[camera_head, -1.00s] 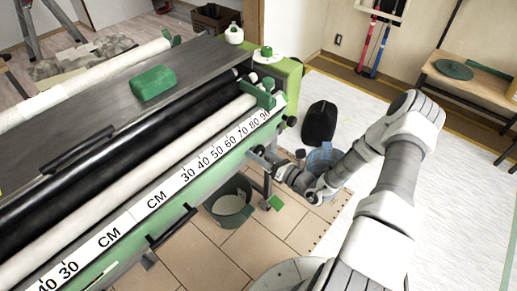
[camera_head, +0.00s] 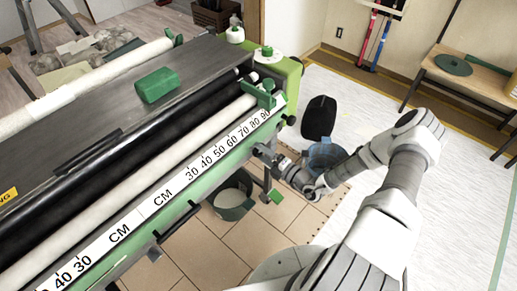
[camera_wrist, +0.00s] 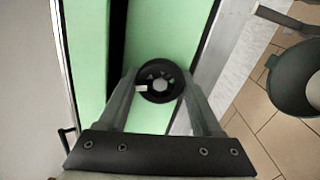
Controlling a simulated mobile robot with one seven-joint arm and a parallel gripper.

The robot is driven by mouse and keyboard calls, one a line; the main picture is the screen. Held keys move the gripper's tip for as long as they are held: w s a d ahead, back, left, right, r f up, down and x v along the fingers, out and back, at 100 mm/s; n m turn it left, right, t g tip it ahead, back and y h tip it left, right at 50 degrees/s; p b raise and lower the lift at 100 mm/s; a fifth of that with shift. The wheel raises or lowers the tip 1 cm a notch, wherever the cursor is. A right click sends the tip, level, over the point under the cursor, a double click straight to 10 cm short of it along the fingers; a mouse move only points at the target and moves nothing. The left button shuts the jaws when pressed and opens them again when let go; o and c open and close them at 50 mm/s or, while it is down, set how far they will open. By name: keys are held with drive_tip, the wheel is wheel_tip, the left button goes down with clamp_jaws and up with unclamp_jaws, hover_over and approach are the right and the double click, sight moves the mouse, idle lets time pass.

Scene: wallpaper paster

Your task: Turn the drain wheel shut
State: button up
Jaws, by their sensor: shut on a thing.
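The drain wheel (camera_wrist: 161,82) is a small black wheel with a spoked face, on the green side of the pasting machine in the wrist view. My gripper (camera_wrist: 160,88) has one finger on each side of the wheel and is shut on its rim. A small white mark shows on the wheel's left side. In the head view my gripper (camera_head: 272,160) is at the machine's near right end, below the ruler strip, and the wheel is hidden there.
A dark green bucket (camera_head: 247,206) stands on the tiled floor below the machine; it also shows at the right of the wrist view (camera_wrist: 272,80). A blue bucket (camera_head: 321,157) and a black bag (camera_head: 319,118) stand behind my arm. A green block (camera_head: 157,86) lies on the machine top.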

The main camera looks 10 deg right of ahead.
drive_tip(key=m, duration=0.3)
drive_tip(key=shift+m, duration=0.3)
drive_tip(key=shift+p, duration=0.3)
drive_tip(key=o, duration=1.4)
drive_tip(key=shift+c, duration=0.2)
drive_tip(key=v, duration=1.7)
drive_tip(key=shift+s+p, duration=0.15)
drive_tip(key=shift+p, duration=0.25)
drive_tip(key=shift+d+r, duration=0.1)
